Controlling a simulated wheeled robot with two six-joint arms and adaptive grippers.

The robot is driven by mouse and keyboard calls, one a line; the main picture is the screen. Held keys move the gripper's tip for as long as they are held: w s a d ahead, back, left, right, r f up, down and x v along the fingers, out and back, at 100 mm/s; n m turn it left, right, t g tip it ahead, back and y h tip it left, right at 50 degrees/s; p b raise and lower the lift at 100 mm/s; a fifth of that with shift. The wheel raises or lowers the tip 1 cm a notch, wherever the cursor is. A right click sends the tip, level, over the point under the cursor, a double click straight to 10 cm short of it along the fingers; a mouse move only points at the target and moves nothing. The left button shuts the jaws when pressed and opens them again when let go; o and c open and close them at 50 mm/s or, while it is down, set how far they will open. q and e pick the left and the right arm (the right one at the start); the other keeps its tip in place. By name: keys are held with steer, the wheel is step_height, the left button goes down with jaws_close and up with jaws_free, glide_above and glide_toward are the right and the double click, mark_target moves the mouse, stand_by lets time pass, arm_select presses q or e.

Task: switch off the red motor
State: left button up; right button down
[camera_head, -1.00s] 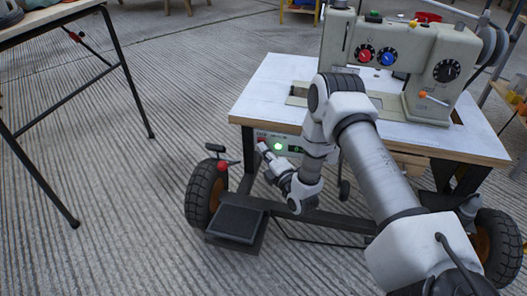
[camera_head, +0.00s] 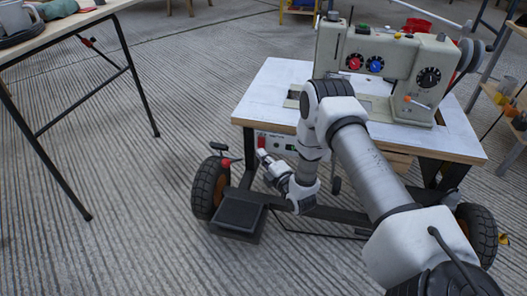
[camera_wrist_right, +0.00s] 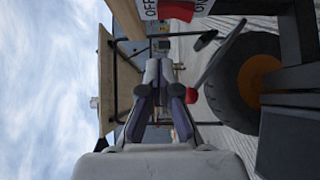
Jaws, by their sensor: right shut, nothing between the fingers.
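A control box (camera_head: 283,144) with a red rocker switch (camera_head: 262,141) is fixed under the front edge of the sewing machine table. In the right wrist view the red switch (camera_wrist_right: 178,10) shows at the top edge, beside printed "OFF" and "ON" lettering. No bright green light shows on the box now. My right gripper (camera_head: 262,154) is shut and empty, just below the switch in the head view. In the wrist view its closed fingers (camera_wrist_right: 160,70) lie below the switch; I cannot tell whether they touch the box. My left gripper is out of view.
The sewing machine (camera_head: 385,65) stands on the white-topped table (camera_head: 275,85). Below are a black pedal (camera_head: 238,215), a rubber wheel (camera_head: 208,188) and a red-knobbed lever (camera_head: 226,162). Another table (camera_head: 65,27) stands at left. The ribbed floor between is clear.

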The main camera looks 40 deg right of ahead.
steer(key=s+p, duration=0.3)
steer(key=s, duration=0.5)
steer(key=shift+a, duration=0.25)
steer(key=shift+w, duration=0.1)
